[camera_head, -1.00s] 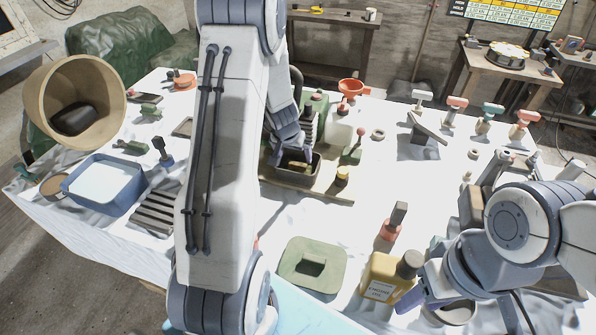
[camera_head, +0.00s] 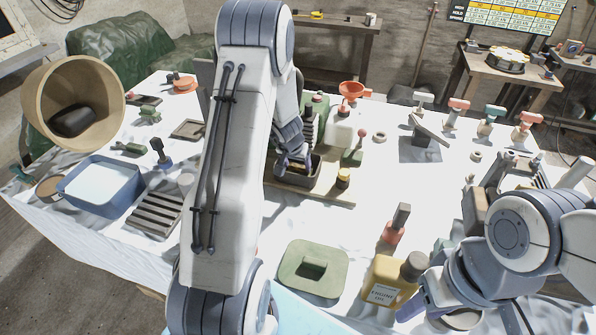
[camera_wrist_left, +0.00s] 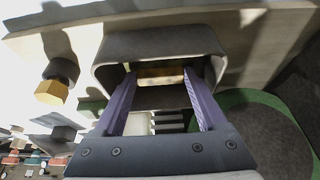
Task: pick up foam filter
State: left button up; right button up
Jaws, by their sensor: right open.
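A small yellow block (camera_wrist_left: 160,77), which looks like the foam filter, lies inside a dark open tray (camera_head: 312,177) on a wooden board. My left gripper (camera_head: 295,163) reaches down into the tray. In the left wrist view, its two purple fingers (camera_wrist_left: 160,88) stand apart, with tips on either side of the yellow block. I cannot tell whether they touch it. The head view mostly hides the block behind the gripper. My right gripper (camera_head: 418,312) is open at the lower right, beside a yellow engine oil bottle (camera_head: 388,280), partly hidden by its own arm.
A yellow-capped dark part (camera_head: 343,177) stands close to the tray's right side; it also shows in the left wrist view (camera_wrist_left: 55,85). A green canister (camera_head: 317,108), white bottle (camera_head: 339,130) and red funnel (camera_head: 351,92) stand behind.

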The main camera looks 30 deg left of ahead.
pick_arm(q)
jog(key=shift+r, duration=0.1)
jog(key=shift+c, duration=0.2)
notch_tip(320, 180, up, 30)
jog(key=p, duration=1.8)
